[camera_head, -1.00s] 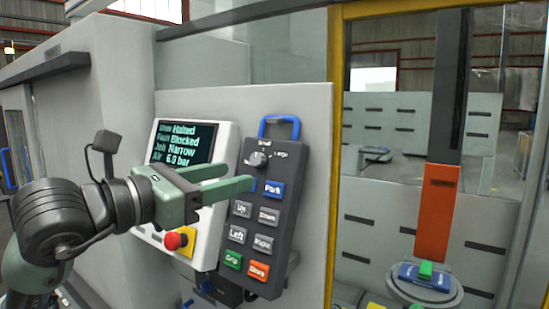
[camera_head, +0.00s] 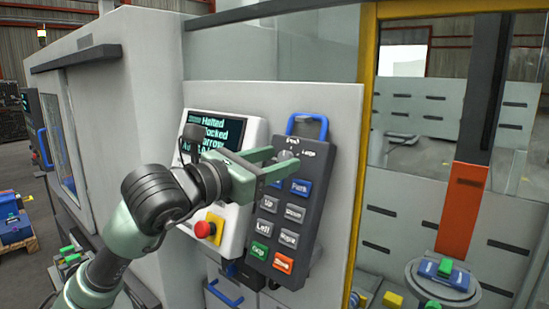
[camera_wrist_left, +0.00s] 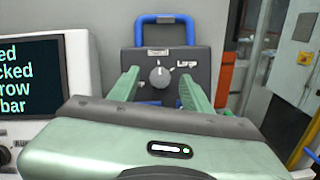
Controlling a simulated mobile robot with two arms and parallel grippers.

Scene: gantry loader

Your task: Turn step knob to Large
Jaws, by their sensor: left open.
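The step knob (camera_wrist_left: 160,76) is a round grey dial with a white pointer mark, near the top of the dark pendant (camera_head: 298,215). In the left wrist view its pointer is close to upright, and the label "Large" is to its right. In the head view the knob (camera_head: 287,156) shows beside the fingers. My left gripper (camera_head: 283,163) is open, its green fingers reaching over the upper pendant. In the left wrist view the fingers (camera_wrist_left: 158,86) stand on either side of the knob, apart from it. Whether they reach its depth is unclear. My right gripper is out of view.
The pendant carries a blue handle (camera_head: 307,125) and several buttons below the knob, including a blue Park button (camera_head: 301,188). Left of it is a status screen (camera_head: 213,130) with a red stop button (camera_head: 205,229). A yellow-framed opening lies to the right.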

